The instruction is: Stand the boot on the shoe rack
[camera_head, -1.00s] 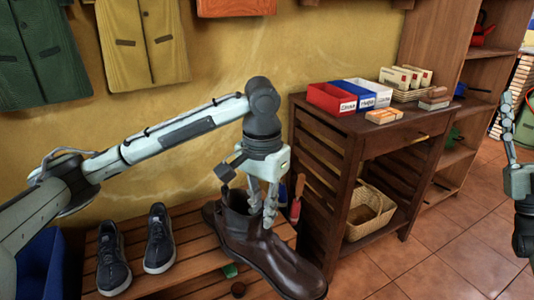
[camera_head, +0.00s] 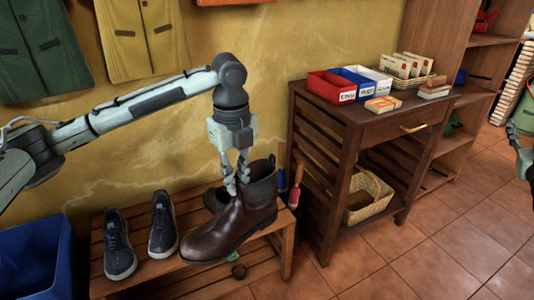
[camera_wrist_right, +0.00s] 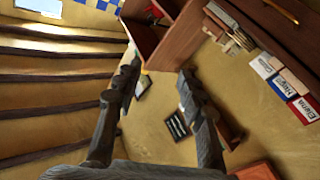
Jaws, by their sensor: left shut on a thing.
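The brown leather boot (camera_head: 236,222) is upright above the right part of the slatted wooden shoe rack (camera_head: 152,269), its toe toward the lower left. I cannot tell whether its sole touches the slats. My left gripper (camera_head: 236,185) is shut on the boot's shaft near its top. Two dark grey sneakers (camera_head: 118,245) (camera_head: 163,225) stand on the rack to the left. My right gripper, at the right edge of the head view, shows in the right wrist view (camera_wrist_right: 165,95) with fingers apart and nothing between them.
A dark wooden cabinet (camera_head: 330,160) stands close right of the rack, with bins and boxes on top and a wicker basket (camera_head: 368,197) inside. A red-handled tool (camera_head: 295,187) is beside the boot. A blue bin (camera_head: 32,258) is at left. The tiled floor at right is clear.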

